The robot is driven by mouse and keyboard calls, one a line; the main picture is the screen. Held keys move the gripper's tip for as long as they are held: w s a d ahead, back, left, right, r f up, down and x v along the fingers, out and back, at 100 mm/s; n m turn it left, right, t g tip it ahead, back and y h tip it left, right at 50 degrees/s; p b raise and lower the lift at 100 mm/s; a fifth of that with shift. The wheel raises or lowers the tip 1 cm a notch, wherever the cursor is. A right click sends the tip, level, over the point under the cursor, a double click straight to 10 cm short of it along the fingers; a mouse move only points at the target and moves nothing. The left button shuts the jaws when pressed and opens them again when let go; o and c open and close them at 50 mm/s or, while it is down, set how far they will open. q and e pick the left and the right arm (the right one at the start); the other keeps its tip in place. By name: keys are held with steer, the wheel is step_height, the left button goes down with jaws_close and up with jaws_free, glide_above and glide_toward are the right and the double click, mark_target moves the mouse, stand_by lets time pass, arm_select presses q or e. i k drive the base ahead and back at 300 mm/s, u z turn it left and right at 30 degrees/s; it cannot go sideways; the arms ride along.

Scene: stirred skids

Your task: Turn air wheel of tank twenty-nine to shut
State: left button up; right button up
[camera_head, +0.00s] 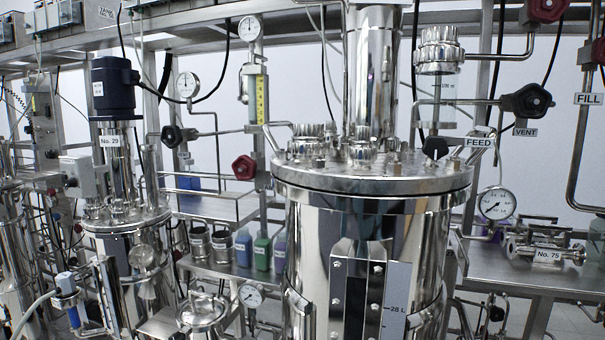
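Tank twenty-nine (127,245) is the steel vessel on the left, with a dark blue motor (113,82) above it and a "No. 29" label (109,141) on its column. A black handwheel (172,136) sits on a pipe just right of that column, below a round gauge (187,84). A red handwheel (244,168) is further right, below a yellow-scaled flow tube (257,99). I cannot read an "air" tag on either wheel, nor tell whether they are open or shut. Neither of my grippers is in view.
A large steel tank (365,240) fills the middle foreground. A shelf with colored bottles (262,252) and steel cups stands between the tanks. A "No. 75" part (547,254) lies on the right bench.

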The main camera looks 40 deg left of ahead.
mark_target(251, 165)
steer(key=z, duration=2.4)
steer(key=k, duration=2.05)
steer(key=u, duration=2.55)
steer(key=i, duration=0.55)
